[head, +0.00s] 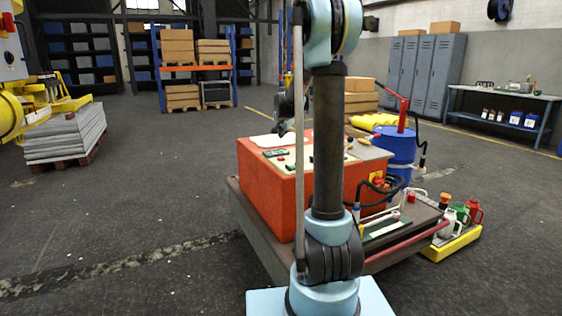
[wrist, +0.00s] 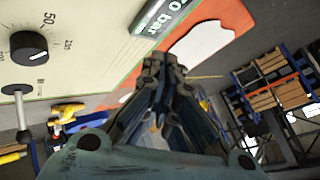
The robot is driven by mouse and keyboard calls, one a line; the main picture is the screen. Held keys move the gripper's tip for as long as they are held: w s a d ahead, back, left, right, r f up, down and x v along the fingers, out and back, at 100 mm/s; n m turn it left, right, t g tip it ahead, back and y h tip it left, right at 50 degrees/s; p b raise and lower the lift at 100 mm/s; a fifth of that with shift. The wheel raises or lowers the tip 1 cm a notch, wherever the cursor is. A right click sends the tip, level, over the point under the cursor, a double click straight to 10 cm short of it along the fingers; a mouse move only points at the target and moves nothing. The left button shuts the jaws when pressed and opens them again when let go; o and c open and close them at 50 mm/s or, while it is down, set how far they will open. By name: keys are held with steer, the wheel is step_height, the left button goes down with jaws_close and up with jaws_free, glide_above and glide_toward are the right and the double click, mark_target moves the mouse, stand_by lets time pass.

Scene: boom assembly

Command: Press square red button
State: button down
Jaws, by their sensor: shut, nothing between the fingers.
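The orange control box (head: 270,197) stands on a cart in the middle of the head view. Its pale top panel carries a small display and several small controls. My gripper (head: 282,130) is above the far part of the box, partly hidden behind my arm. In the wrist view my gripper (wrist: 166,64) is shut and empty, beside the panel's edge. The panel (wrist: 75,25) shows a black knob (wrist: 29,46) and a display; no red button shows there.
The cart (head: 250,225) also holds hoses and small controls at its right. A blue drum (head: 397,150) stands behind it. Bottles stand on a yellow-edged tray (head: 455,243) at the right. The floor at the left is clear up to a pallet stack (head: 65,133).

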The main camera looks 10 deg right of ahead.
mark_target(283, 158)
steer(key=shift+f, duration=0.1)
steer(key=shift+f, duration=4.3)
steer(key=shift+s+f, duration=0.1)
steer(key=shift+f, duration=0.75)
steer(key=shift+r, duration=0.95)
steer(key=shift+r, duration=2.5)
